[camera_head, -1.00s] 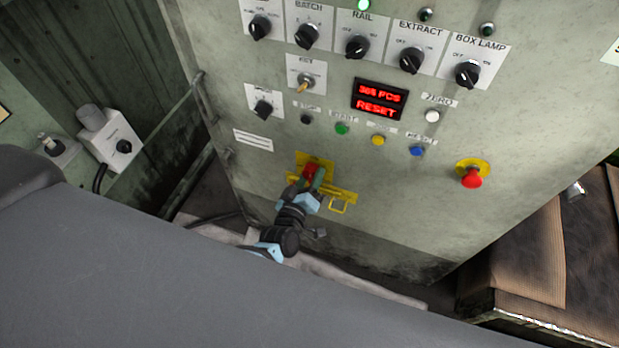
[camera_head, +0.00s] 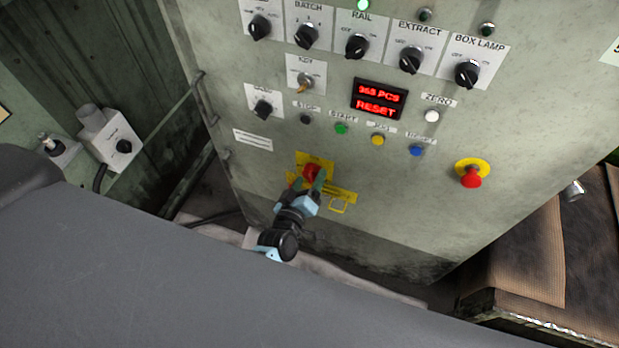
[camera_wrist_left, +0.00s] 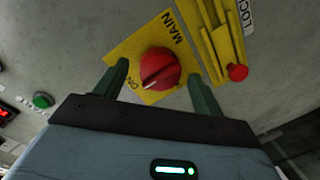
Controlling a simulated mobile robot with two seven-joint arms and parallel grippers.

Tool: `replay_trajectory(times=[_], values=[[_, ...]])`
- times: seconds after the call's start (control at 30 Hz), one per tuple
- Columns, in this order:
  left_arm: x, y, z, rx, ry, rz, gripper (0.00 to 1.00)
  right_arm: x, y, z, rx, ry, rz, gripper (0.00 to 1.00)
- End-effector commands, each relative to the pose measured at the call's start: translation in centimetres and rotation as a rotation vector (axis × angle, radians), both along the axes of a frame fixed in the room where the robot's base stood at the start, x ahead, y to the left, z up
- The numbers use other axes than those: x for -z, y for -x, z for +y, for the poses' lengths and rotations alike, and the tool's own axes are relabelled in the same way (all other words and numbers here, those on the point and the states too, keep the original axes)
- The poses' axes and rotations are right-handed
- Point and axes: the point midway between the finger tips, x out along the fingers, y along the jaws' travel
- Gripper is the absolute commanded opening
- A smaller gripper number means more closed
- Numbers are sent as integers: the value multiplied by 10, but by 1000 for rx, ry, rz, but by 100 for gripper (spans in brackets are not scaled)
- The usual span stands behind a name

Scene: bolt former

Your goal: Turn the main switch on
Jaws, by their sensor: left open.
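The main switch is a red round knob (camera_wrist_left: 160,69) on a yellow plate (camera_wrist_left: 126,47) marked MAIN, with ON lettering near its lower left. The knob (camera_head: 312,173) also shows low on the grey-green panel in the head view. My left gripper (camera_head: 306,184) is at the switch. In the left wrist view its two green fingers (camera_wrist_left: 158,84) stand open, one on each side of the knob, with visible gaps. Whether the fingertips reach past the knob's face cannot be told. My right gripper is in neither view.
A yellow lockout bracket (camera_wrist_left: 222,45) with a small red knob (camera_wrist_left: 238,72) sits close beside the switch. A red emergency button (camera_head: 471,177) is further right. Coloured push buttons and a lit red display (camera_head: 378,99) are above. A brown bench (camera_head: 560,270) stands at lower right.

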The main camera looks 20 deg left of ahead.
Motion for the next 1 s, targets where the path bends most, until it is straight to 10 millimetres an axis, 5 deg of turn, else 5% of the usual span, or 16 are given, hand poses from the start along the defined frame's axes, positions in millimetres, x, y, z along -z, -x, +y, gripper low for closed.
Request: replay_trajectory(times=[0.43,1.0], values=[[-6,60,2,0,-1,1,69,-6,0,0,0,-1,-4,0],[-7,68,2,0,-1,0,69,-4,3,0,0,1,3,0]])
